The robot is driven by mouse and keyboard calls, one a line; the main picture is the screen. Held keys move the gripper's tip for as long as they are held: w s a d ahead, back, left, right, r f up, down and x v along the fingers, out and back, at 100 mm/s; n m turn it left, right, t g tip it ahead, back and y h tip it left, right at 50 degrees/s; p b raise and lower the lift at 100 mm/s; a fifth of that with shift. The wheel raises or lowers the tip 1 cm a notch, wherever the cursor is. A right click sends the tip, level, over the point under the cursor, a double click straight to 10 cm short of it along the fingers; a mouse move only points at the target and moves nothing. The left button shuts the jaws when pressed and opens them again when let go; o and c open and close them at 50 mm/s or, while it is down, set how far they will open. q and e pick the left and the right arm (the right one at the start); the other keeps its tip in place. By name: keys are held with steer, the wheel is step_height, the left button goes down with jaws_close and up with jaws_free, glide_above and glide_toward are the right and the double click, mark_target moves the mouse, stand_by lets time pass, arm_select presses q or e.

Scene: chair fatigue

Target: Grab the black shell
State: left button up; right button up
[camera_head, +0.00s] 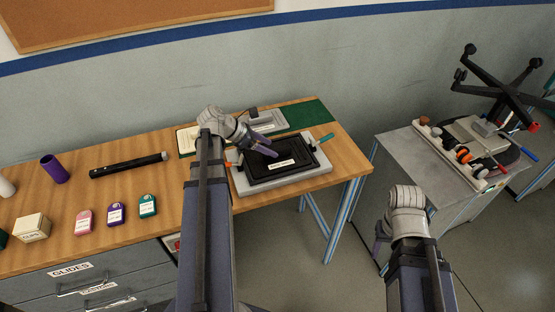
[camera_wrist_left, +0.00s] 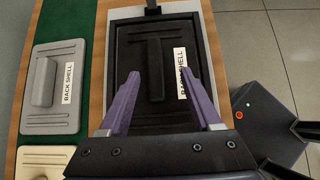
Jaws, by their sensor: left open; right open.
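The black shell (camera_head: 260,172) lies in a light grey tray (camera_head: 308,181) on the wooden table. In the left wrist view the black shell (camera_wrist_left: 130,45) shows a raised bar along its middle and a white "BACK SHELL" label. My left gripper (camera_head: 272,152) is over the shell. In the left wrist view its two purple fingers (camera_wrist_left: 161,73) are apart, one on each side of the bar, with nothing between them but the bar below. I cannot tell the height gap. My right gripper (camera_head: 380,240) hangs low, away from the shell, beside the grey side table; its fingers are partly hidden.
A grey back shell (camera_wrist_left: 40,122) and a cream shell (camera_wrist_left: 42,158) lie left of the tray in the wrist view. A green-handled tool (camera_head: 325,138) lies at the tray's right. The side table (camera_head: 395,150) holds tools and an upturned chair base (camera_head: 505,95).

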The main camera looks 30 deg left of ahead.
mark_target(276, 150)
arm_select(q)
steer(key=shift+w+a+b+x, duration=0.1)
steer(key=shift+a+b+x, duration=0.05)
steer(key=shift+b+x, duration=1)
steer(key=shift+w+a+b+x, duration=0.15)
steer(key=shift+b+x, duration=0.55)
steer(key=shift+x, duration=0.8)
steer(key=shift+r, duration=0.1)
jaws_close()
